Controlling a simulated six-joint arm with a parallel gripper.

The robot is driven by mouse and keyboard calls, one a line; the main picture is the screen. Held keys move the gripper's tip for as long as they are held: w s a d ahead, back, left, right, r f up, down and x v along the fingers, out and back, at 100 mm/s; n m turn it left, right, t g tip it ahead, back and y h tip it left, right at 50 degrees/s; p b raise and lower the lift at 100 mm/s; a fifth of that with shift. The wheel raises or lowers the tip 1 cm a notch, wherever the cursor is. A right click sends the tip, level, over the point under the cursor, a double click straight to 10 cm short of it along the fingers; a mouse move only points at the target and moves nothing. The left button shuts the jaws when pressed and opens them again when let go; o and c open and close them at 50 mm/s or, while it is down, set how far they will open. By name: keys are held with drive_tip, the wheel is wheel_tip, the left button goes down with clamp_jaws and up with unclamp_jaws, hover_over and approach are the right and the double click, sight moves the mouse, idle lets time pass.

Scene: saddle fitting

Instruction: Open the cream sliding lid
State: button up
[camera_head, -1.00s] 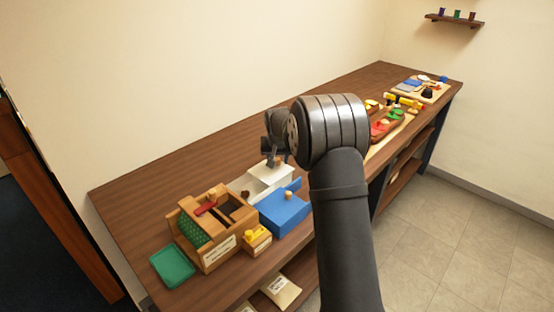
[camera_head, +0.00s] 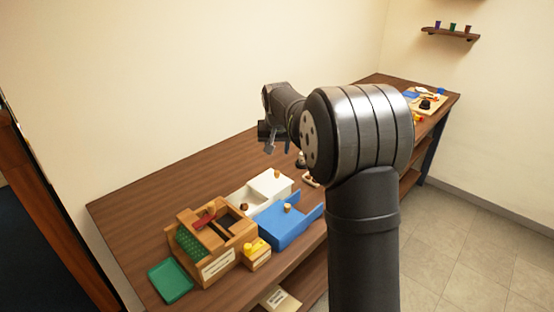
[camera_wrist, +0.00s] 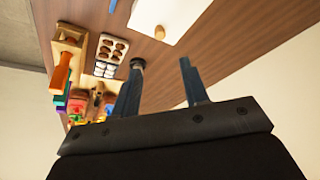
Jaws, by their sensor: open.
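The cream box (camera_head: 233,199) stands on the bench between the wooden box and the blue box. Its cream lid (camera_head: 266,186), with a small wooden knob (camera_head: 277,173), lies toward the back right. The box's left part is uncovered, and a round brown object (camera_head: 244,207) shows there. My gripper (camera_head: 269,147) is open and empty in the air above and behind the lid, apart from it. In the wrist view the open fingers (camera_wrist: 161,64) point toward the bench, and the cream lid (camera_wrist: 178,14) and knob (camera_wrist: 160,32) show at the top edge.
A blue box (camera_head: 283,229) with its own knob stands right beside the cream box. A wooden box (camera_head: 221,262), a small yellow-topped block (camera_head: 257,257) and a green tray (camera_head: 170,281) are at the front left. The bench (camera_head: 150,205) is clear along the wall.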

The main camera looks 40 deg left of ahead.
sight(277, 172)
drive_tip(key=shift+v, duration=1.75)
drive_tip(key=x, duration=1.7)
drive_tip(key=shift+f, duration=0.2)
drive_tip(key=shift+r, duration=0.1)
drive_tip(key=v, duration=1.7)
drive_tip(key=shift+r, duration=0.1)
